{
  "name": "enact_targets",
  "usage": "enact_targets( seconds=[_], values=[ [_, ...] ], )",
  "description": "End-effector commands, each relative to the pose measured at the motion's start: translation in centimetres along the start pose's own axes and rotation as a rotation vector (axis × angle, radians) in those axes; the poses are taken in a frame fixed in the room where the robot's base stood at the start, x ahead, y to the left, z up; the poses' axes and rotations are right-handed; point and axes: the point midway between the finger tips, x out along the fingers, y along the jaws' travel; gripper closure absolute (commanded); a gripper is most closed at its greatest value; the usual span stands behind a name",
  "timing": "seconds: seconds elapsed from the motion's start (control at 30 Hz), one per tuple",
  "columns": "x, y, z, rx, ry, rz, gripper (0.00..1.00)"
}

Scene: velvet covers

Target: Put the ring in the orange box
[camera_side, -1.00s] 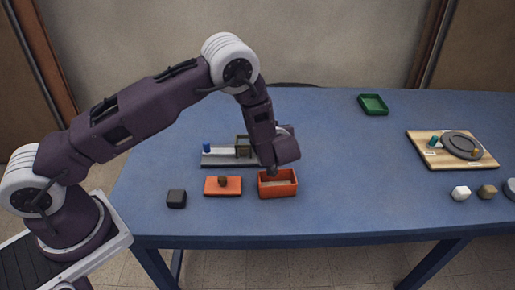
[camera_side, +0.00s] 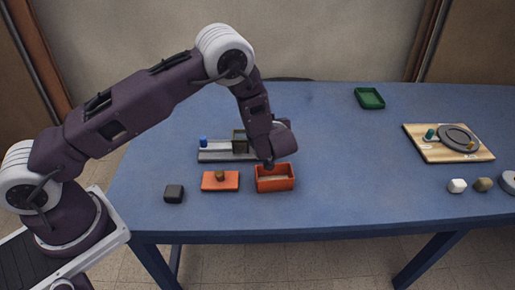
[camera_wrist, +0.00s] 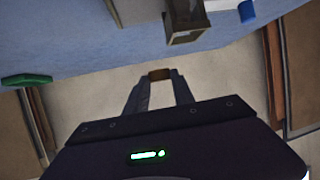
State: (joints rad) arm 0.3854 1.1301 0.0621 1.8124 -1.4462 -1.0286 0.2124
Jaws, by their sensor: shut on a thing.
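In the wrist view my gripper (camera_wrist: 160,75) is shut on a small brown thing (camera_wrist: 159,73) between the fingertips. It may be the ring, but its full shape is hidden. No other ring can be made out on the table.
A grey rack (camera_side: 212,157) with a blue piece and a brown frame stands behind the box. A black block (camera_side: 174,194) is at the left. A green tray (camera_side: 369,98) and a wooden board (camera_side: 433,154) are farther right. The table between is clear.

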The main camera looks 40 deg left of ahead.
Motion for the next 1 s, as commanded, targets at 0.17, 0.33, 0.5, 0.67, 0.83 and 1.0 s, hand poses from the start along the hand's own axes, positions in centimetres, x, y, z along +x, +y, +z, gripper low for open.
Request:
enact_targets(
  seconds=[0.17, 0.33, 0.5, 0.67, 0.83, 1.0],
  values=[
    [1.3, 0.5, 0.3, -0.001, 0.001, -0.002, 1.00],
    [1.2, 0.5, 0.4, 0.000, 0.001, -0.002, 1.00],
    [2.6, 0.4, 3.3, 0.003, 0.001, -0.003, 1.00],
    [3.8, 0.5, 5.8, 0.002, 0.000, -0.002, 1.00],
    [5.2, 0.5, 8.6, 0.000, 0.001, -0.002, 1.00],
    [5.3, 0.5, 8.9, -0.002, 0.002, -0.001, 1.00]
  ],
)
